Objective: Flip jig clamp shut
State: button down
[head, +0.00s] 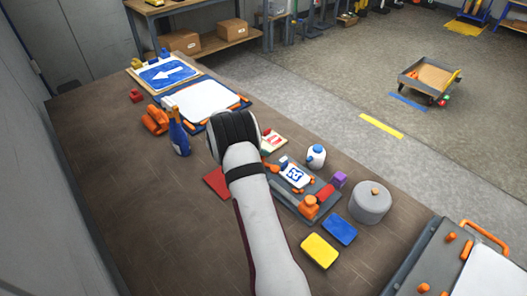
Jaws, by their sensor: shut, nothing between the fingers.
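A grey jig (289,200) lies on the bench near the middle of the view. It holds a small white sign plate (295,174) with a blue symbol. An orange clamp part (309,207) stands at its near end, with a red block (325,193) beside it. More small orange parts sit around the plate. I cannot tell whether the clamp is open or shut. My arm crosses the view just left of the jig and covers part of its left side. My gripper is hidden behind the arm.
A grey lidded pot (370,203), a white bottle (316,156) and a purple block (339,180) stand right of the jig. Yellow (320,251) and blue (340,230) pads lie in front. A blue spray bottle (179,135) stands left.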

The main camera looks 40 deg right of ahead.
jog(key=shift+s+a+n+t, duration=0.1)
jog(key=shift+a+n+t, duration=0.1)
jog(key=shift+n+t, duration=0.25)
jog(key=shift+s+a+n+t+y, duration=0.25)
jog(key=shift+n+t, duration=0.2)
jog(key=shift+n, duration=0.3)
jog(key=shift+s+a+n+t+y, duration=0.15)
jog(key=shift+a+n+t, duration=0.2)
jog(key=shift+n, duration=0.35)
jog(key=shift+s+a, duration=0.45)
jog(key=shift+s, duration=0.25)
jog(key=shift+s+a, duration=0.15)
jog(key=shift+s, duration=0.6)
jog(key=w, duration=0.1)
jog(key=w+d, duration=0.1)
jog(key=w, duration=0.1)
jog(key=shift+d+r, duration=0.2)
jog(key=shift+r, duration=0.15)
jog(key=shift+s+r, duration=0.2)
jog(key=shift+r, duration=0.55)
jog(key=s+a+r, duration=0.3)
jog(key=s+r, duration=0.2)
jog(key=r, duration=0.1)
jog(key=shift+s, duration=0.2)
